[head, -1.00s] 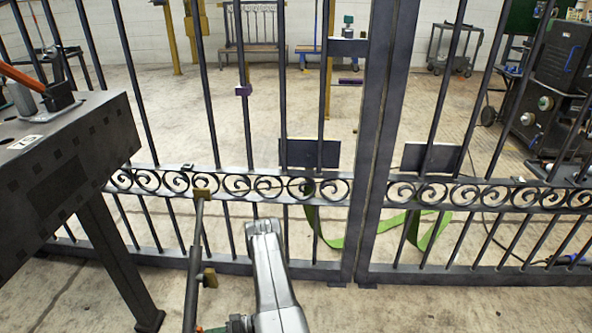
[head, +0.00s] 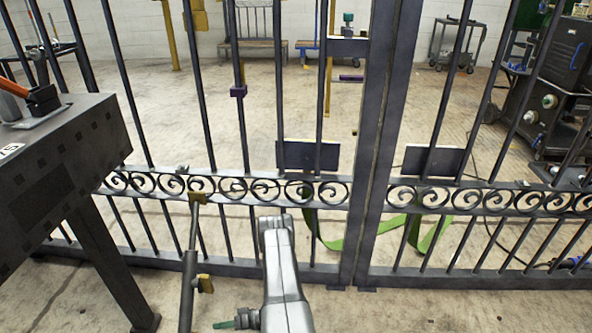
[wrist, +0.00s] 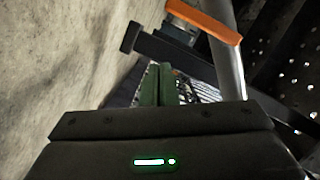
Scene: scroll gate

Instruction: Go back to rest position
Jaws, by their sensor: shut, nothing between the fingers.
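In the wrist view the green fingers of my gripper (wrist: 156,84) are together, with nothing visible between them. In the head view only a green finger end of my gripper (head: 222,324) shows at the bottom edge, beside my grey arm. The dark metal gate (head: 330,192) with scrollwork stands across the view in front of my arm. My gripper appears apart from the gate's bars.
A dark workbench (head: 80,160) stands at the left. A slanted rod with brass-coloured blocks (head: 189,275) is left of my arm. An orange bar (wrist: 204,20) and a dark perforated surface (wrist: 290,70) show in the wrist view. A green strap (head: 330,240) lies behind the gate.

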